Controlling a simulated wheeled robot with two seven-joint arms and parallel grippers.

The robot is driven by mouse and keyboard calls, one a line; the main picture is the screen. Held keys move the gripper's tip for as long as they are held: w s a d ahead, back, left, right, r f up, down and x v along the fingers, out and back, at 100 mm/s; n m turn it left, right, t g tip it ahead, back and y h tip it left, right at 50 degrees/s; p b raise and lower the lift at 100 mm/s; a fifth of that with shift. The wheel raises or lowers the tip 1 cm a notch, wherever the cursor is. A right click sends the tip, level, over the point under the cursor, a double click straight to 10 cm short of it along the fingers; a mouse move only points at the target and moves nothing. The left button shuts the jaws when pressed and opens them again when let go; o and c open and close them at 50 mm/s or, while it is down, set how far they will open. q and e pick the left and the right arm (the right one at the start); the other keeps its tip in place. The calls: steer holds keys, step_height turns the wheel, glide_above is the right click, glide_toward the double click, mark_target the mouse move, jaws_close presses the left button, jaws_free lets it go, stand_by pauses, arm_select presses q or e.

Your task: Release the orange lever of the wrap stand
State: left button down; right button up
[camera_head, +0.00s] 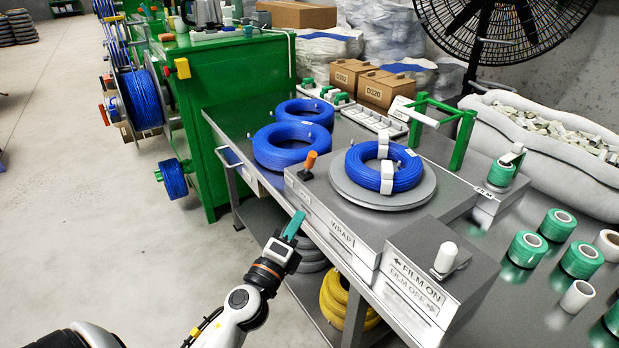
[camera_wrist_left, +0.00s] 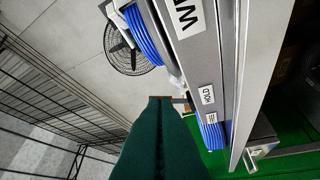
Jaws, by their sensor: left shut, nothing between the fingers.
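The orange lever (camera_head: 309,162) stands up, leaning slightly, at the left front corner of the grey wrap stand (camera_head: 325,190), which is labelled WRAP. A blue cable coil (camera_head: 362,175) with white clips lies on the stand's round grey turntable (camera_head: 346,194). My left gripper (camera_head: 296,220) has green fingers, shut and empty. It is in front of the stand, below and left of the lever, apart from it. In the left wrist view the shut fingers (camera_wrist_left: 160,100) point towards the stand's edge, with HOLD (camera_wrist_left: 207,95) and another small label beside them. My right gripper is out of view.
Blue coils (camera_head: 284,146) lie on the bench left of the turntable. A grey FILM ON/FILM OFF box (camera_head: 430,262) with a white knob (camera_head: 445,257) stands on the right. A green frame (camera_head: 463,138) rises behind. Yellow coils (camera_head: 340,298) lie on the lower shelf. The floor at left is clear.

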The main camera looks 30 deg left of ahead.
arm_select(q)
steer(key=p, duration=0.2)
glide_toward(310, 164)
steer(key=w+d, duration=0.1)
steer(key=w, duration=0.1)
steer(key=w+d, duration=0.2)
steer(key=shift+w+d+f, duration=0.1)
steer(key=shift+d, duration=0.05)
steer(key=shift+w+a+r, duration=0.3)
steer(key=shift+w+a, duration=0.25)
steer(key=shift+a, duration=0.05)
steer(key=shift+w+a+r, duration=0.3)
steer(key=shift+w+a, duration=0.25)
steer(key=shift+w+a+r, duration=0.15)
steer(key=shift+w+a, duration=0.1)
steer(key=shift+a, duration=0.15)
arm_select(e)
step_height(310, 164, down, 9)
arm_select(q)
steer(key=shift+p, duration=0.4)
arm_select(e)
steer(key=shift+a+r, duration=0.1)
